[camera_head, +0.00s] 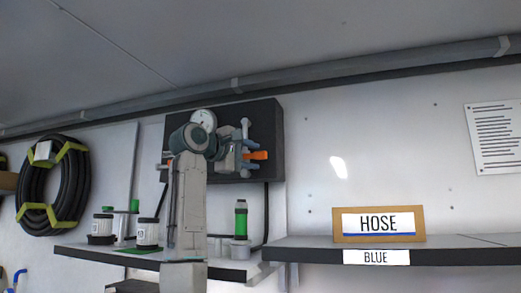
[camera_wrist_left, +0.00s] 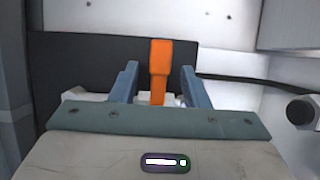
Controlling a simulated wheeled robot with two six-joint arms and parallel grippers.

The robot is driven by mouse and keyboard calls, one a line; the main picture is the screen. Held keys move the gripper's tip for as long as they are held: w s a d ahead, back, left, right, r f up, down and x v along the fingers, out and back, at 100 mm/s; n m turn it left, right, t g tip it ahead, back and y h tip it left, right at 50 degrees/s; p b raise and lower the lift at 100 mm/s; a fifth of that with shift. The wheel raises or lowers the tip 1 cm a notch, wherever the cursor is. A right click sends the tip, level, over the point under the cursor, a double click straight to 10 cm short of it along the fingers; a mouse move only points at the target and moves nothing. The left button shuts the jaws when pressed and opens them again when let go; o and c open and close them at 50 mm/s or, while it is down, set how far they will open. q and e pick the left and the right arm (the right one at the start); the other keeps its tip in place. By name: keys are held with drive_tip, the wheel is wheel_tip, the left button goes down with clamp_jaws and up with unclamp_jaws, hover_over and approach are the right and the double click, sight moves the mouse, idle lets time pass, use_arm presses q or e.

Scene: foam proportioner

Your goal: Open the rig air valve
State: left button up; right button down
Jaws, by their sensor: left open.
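The rig air valve shows as an orange lever handle (camera_head: 256,155) on the front of a black wall panel (camera_head: 267,118). In the left wrist view the orange handle (camera_wrist_left: 160,62) stands upright between two blue-grey fingers. My left gripper (camera_head: 252,157) is open, with a finger on each side of the handle. In the left wrist view gaps show between the handle and both fingers of my left gripper (camera_wrist_left: 160,80). My left arm and wrist hide much of the panel's middle and the valve's body. My right gripper is in neither view.
A round gauge (camera_head: 204,119) sits at the panel's top. Below, a shelf (camera_head: 232,270) holds white jars (camera_head: 148,233) and a green bottle (camera_head: 241,218). A coiled black hose (camera_head: 53,185) hangs left. A HOSE sign (camera_head: 379,224) stands on the right shelf (camera_head: 455,254).

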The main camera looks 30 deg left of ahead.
sight(253, 156)
use_arm(q)
drive_tip(key=w, duration=0.1)
drive_tip(key=w+p, duration=0.1)
drive_tip(key=w, duration=0.1)
drive_tip(key=shift+w+d, duration=0.25)
drive_tip(key=shift+c, duration=1.3)
clamp_jaws()
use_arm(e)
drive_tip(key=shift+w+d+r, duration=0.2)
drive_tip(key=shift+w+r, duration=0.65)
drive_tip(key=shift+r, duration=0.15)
